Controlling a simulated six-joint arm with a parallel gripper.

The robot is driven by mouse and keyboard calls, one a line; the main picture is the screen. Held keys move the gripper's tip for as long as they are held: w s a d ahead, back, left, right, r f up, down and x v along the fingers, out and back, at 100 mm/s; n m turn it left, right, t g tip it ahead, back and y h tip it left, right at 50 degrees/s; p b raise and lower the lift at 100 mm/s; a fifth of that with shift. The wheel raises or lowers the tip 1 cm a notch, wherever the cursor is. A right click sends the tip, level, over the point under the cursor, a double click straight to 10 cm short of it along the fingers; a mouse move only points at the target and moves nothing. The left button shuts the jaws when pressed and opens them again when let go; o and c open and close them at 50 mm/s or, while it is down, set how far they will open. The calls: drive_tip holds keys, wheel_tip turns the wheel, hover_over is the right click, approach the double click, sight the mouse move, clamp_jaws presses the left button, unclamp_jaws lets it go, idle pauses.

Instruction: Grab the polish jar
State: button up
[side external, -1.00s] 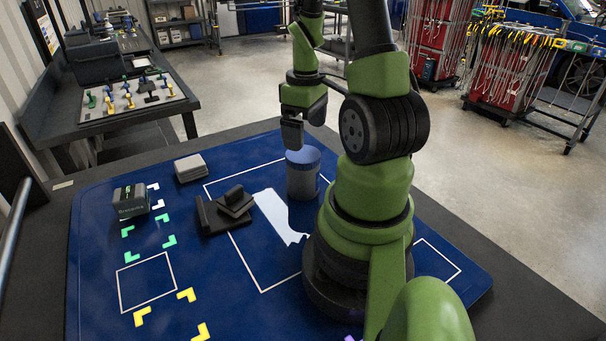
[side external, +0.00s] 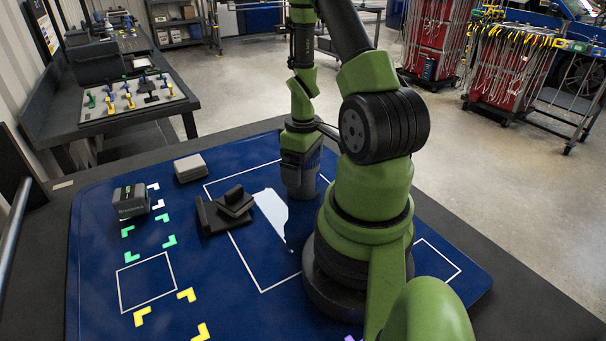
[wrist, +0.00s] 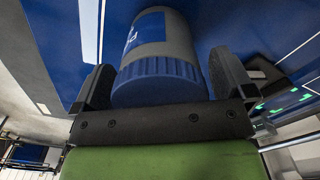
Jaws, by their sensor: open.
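The polish jar (wrist: 158,35), a grey cylinder with a ribbed blue lid and a blue label, stands on the blue mat (side external: 190,255). In the wrist view it sits between the two black fingers of my gripper (wrist: 162,82). The fingers are open, one on each side of the lid, with a visible gap on the left; contact on the right is hard to tell. In the side view my gripper (side external: 301,160) points down over the jar and hides most of it.
Black angled blocks (side external: 228,208) lie on the mat left of the jar. A dark grey box (side external: 131,201) and a light grey box (side external: 190,168) stand farther left. The mat's front left, with white outlines and coloured corner marks, is clear.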

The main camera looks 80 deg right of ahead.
drive_tip(key=c, duration=1.2)
drive_tip(key=shift+o, duration=0.2)
drive_tip(key=shift+r, duration=0.15)
